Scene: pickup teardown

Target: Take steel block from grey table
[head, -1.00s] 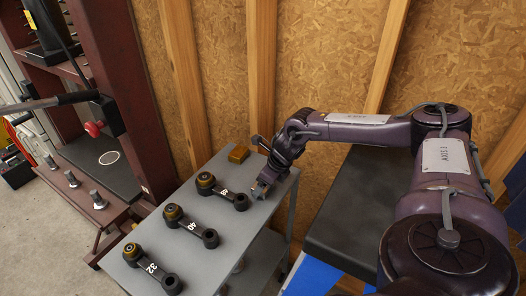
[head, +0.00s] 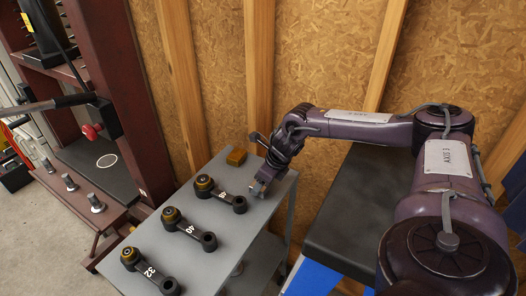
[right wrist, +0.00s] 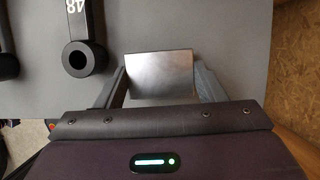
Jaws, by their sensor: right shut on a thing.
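The steel block (right wrist: 160,73) is a plain, shiny grey block. In the right wrist view it sits between the two fingers of my right gripper (right wrist: 160,88), which is shut on it. Behind the block is the grey table (right wrist: 215,25); I cannot tell whether the block still touches it. In the head view my right gripper (head: 259,187) is low over the right side of the grey table (head: 217,245), and the block is mostly hidden there. My left gripper is not in view.
Three black numbered arms with brass-coloured ends lie on the table, one marked 48 (head: 222,195). A brass-coloured block (head: 236,157) lies at the back corner. A dark bench (head: 345,215) stands right of the table, a red press frame (head: 125,100) to the left, a wooden wall behind.

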